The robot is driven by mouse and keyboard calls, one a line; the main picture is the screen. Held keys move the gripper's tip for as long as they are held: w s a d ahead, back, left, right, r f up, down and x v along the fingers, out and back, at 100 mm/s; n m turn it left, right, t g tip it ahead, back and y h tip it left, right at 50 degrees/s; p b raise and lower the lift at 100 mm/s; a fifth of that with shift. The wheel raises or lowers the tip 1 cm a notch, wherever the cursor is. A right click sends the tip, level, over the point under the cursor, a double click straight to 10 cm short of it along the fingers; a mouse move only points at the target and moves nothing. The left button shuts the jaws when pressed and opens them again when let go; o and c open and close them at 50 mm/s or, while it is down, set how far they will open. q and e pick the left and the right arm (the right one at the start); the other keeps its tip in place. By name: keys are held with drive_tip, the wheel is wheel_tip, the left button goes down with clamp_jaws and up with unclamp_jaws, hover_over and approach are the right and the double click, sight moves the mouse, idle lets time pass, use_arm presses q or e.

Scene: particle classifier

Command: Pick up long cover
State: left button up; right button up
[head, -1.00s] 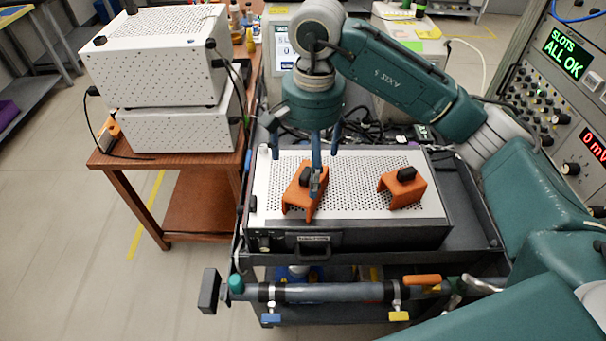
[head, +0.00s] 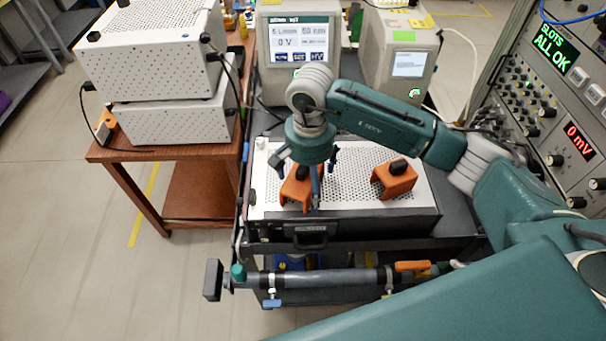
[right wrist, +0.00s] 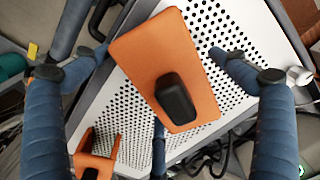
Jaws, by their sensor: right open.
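The long cover is an orange bent plate with a black knob; it lies on the perforated white top of a dark box, partly hidden by my gripper in the head view (head: 292,195). In the right wrist view the long cover (right wrist: 165,50) lies between my spread fingers, its black knob near the middle. My right gripper (head: 306,182) is open and empty, pointing down just above the long cover; its fingers also show in the right wrist view (right wrist: 163,72). I see no clear contact. My left gripper is not in view.
A shorter orange cover (head: 396,180) with a black knob stands to the right on the perforated top (head: 350,165). Instruments with screens (head: 298,50) stand behind. White perforated boxes (head: 150,60) are on a wooden table at left. A control panel (head: 560,90) is at right.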

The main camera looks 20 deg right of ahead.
drive_tip(key=c, duration=1.3)
drive_tip(key=shift+c, duration=0.3)
drive_tip(key=shift+w+r, duration=0.1)
